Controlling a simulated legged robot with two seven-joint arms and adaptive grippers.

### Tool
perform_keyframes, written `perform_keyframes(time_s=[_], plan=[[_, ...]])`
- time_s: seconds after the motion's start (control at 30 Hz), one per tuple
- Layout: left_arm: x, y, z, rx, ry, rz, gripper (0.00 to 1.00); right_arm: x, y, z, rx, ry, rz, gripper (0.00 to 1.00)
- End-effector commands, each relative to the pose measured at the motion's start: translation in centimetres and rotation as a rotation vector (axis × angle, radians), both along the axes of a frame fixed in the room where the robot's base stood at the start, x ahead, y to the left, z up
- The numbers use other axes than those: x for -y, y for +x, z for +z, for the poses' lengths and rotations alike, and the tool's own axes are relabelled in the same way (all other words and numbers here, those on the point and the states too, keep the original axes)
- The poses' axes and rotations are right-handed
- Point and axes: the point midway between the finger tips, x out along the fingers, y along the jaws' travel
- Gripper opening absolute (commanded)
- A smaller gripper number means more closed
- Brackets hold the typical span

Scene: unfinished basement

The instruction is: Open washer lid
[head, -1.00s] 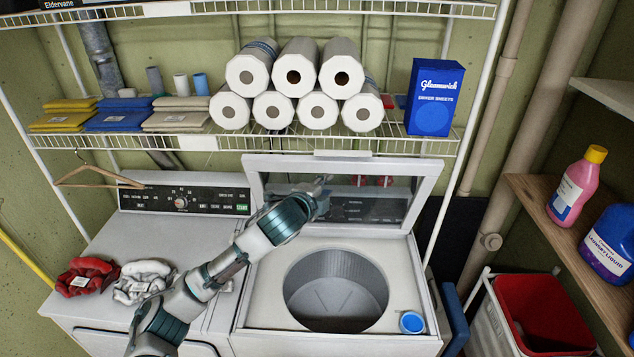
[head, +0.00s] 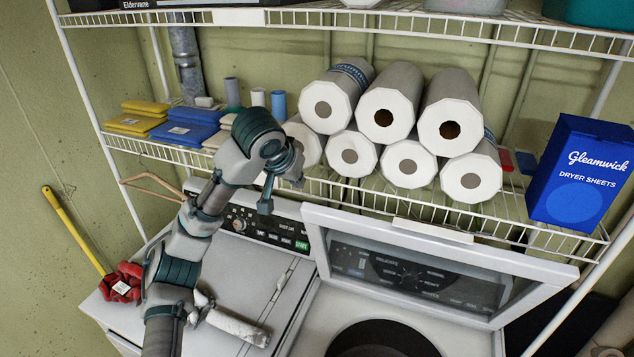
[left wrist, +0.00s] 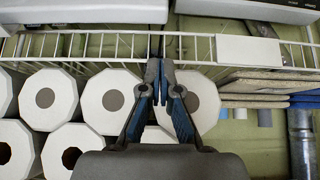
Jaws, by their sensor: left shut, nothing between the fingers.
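The washer lid (head: 455,252), a white frame with a dark window, stands raised at the back of the washer (head: 325,318). The round dark drum opening shows below it at the bottom edge of the head view. My left gripper (head: 292,172) is up at the wire shelf, left of the lid and apart from it, in front of the paper towel rolls. In the left wrist view its fingers (left wrist: 160,68) are closed together with nothing between them, with a roll behind. My right gripper is not in view.
A wire shelf (head: 410,209) above the lid holds paper towel rolls (head: 388,103), folded cloths (head: 185,132) and a blue dryer sheets box (head: 585,172).

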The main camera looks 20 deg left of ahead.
Motion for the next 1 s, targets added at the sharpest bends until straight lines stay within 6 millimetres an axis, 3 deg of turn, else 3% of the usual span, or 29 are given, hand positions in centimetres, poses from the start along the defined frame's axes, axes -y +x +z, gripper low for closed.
perform_keyframes(time_s=[0.2, 0.3, 0.5, 0.7, 1.0], plan=[[0.0, 2.1, -2.5, -0.008, 0.000, 0.002, 0.00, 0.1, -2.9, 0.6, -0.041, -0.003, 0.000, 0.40], [-0.1, 3.5, -4.2, -0.010, 0.000, 0.002, 0.00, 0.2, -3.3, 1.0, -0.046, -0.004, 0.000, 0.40], [0.0, 5.6, -6.7, -0.009, 0.000, 0.001, 0.00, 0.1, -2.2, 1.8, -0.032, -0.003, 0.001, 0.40], [0.1, 6.3, -7.9, -0.004, 0.000, 0.000, 0.00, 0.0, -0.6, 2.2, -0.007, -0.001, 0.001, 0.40], [0.1, 6.4, -8.1, -0.004, 0.001, 0.000, 0.00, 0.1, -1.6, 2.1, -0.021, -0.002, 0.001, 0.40]])
